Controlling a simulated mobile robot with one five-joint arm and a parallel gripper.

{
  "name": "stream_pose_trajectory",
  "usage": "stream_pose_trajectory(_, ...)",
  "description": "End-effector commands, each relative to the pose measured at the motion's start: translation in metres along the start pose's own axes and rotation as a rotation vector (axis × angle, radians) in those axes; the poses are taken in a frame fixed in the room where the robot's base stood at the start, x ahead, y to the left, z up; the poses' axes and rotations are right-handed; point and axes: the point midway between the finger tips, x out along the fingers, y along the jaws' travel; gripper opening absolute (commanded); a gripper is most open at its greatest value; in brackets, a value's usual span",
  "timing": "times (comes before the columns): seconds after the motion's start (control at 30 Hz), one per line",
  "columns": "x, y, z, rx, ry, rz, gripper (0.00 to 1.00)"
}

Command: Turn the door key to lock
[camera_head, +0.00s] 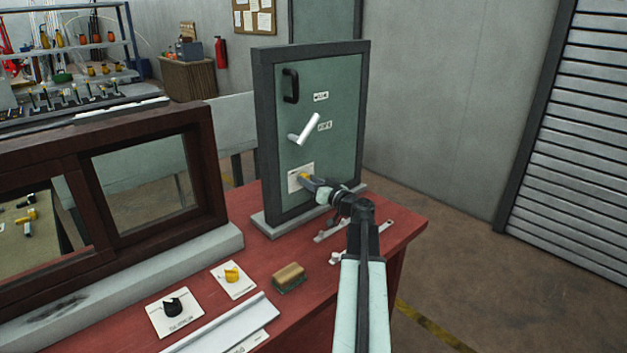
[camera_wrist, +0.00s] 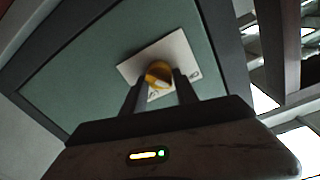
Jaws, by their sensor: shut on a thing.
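The small green door (camera_head: 340,110) stands upright in a dark frame on the red table. The door key is a yellow knob (camera_head: 304,176) on a white plate (camera_head: 294,182) low on the door's left side. In the wrist view the yellow key (camera_wrist: 158,74) sits between my two fingers, in front of the white plate (camera_wrist: 180,50). My gripper (camera_head: 309,180) is shut on the key. The fingers and arm hide part of the key and plate in the head view. A silver lever handle (camera_head: 306,129) is tilted above the key.
A black pull handle (camera_head: 290,86) is higher on the door. A brown window frame (camera_head: 110,165) stands to the left. A yellow knob (camera_head: 232,274), a black knob (camera_head: 172,306) and a wood-backed brush (camera_head: 289,277) are on the tabletop in front.

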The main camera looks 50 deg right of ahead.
Motion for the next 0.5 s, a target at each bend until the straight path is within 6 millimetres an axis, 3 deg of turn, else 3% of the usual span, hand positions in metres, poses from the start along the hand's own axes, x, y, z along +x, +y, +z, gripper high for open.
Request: stream_pose_trajectory(0.5, -0.0001, 0.0008, 0.002, 0.415, -0.022, 0.004, 0.0)
